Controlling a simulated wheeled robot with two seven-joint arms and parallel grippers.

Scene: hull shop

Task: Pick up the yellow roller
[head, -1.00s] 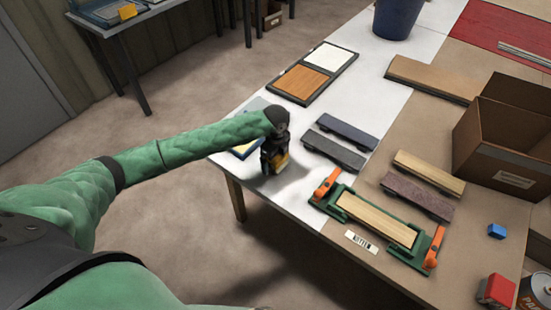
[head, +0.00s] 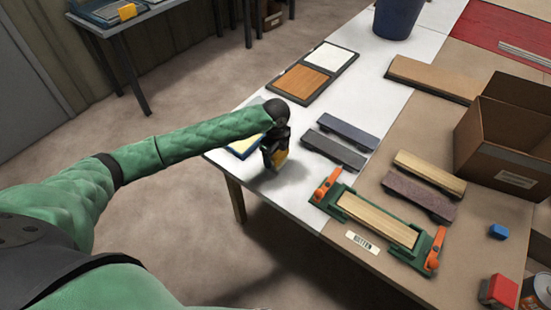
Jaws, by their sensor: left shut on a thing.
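My left gripper (head: 274,157) reaches over the left front edge of the near table. It is shut on the yellow roller (head: 281,158), of which only a small yellow part shows beside the dark fingers. The rest of the roller is hidden by the gripper. A dark shadow lies on the white tabletop to the right of the gripper; I cannot tell how high the roller is. My right gripper is out of view.
A blue-and-yellow flat thing (head: 245,146) lies just left of the gripper. To the right are dark sanding blocks (head: 347,132), a green clamp frame with orange handles (head: 339,219), a cardboard box (head: 498,155) and a blue bucket (head: 397,18). A framed panel pair (head: 303,82) lies behind.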

